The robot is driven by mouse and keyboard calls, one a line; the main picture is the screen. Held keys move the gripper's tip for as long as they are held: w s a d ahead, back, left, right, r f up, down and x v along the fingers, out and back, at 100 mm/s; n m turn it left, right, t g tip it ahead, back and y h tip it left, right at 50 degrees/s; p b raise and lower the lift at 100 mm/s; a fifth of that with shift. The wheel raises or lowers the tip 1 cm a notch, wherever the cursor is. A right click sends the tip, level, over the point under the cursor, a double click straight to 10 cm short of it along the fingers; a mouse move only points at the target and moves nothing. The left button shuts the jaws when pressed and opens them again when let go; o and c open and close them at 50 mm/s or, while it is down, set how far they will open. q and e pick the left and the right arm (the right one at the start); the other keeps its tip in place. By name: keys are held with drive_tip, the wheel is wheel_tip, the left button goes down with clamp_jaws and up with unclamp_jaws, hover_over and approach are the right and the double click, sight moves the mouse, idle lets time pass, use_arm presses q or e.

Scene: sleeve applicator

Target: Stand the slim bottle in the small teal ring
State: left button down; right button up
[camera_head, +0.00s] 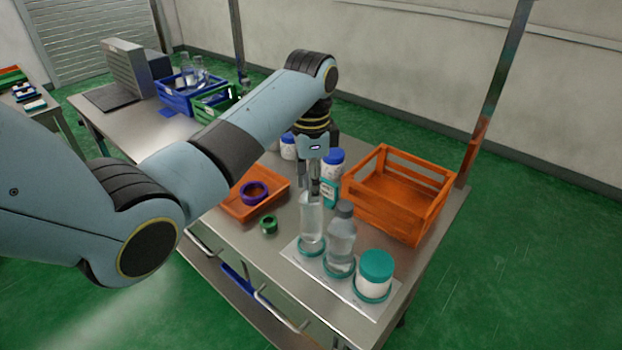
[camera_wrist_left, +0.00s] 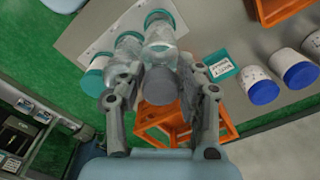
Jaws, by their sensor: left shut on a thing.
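My left gripper (camera_head: 314,186) points down and is shut on the slim bottle (camera_head: 311,222) near its grey cap; the bottle is clear and upright. In the left wrist view the slim bottle (camera_wrist_left: 160,48) lies between the two fingers. Its base is at the small teal ring (camera_head: 311,249), inside the ring's outline; I cannot tell whether it rests on the white board (camera_head: 345,295). The ring also shows at the bottle's far end in the left wrist view (camera_wrist_left: 159,16). My right gripper is not in view.
Close beside stand a wider clear bottle (camera_head: 341,240) and a white jar with teal lid (camera_head: 376,266), each in a teal ring. An orange crate (camera_head: 425,212), blue-lidded jars (camera_head: 332,160), an orange tray (camera_head: 238,208) and a green ring (camera_head: 268,225) surround the board.

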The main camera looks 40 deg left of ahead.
use_arm(q)
drive_tip(key=shift+f+b, duration=0.65)
drive_tip(key=shift+f, duration=1.2)
drive_tip(key=c, duration=0.8)
unclamp_jaws()
drive_tip(key=shift+o, duration=0.2)
drive_tip(key=o, duration=0.4)
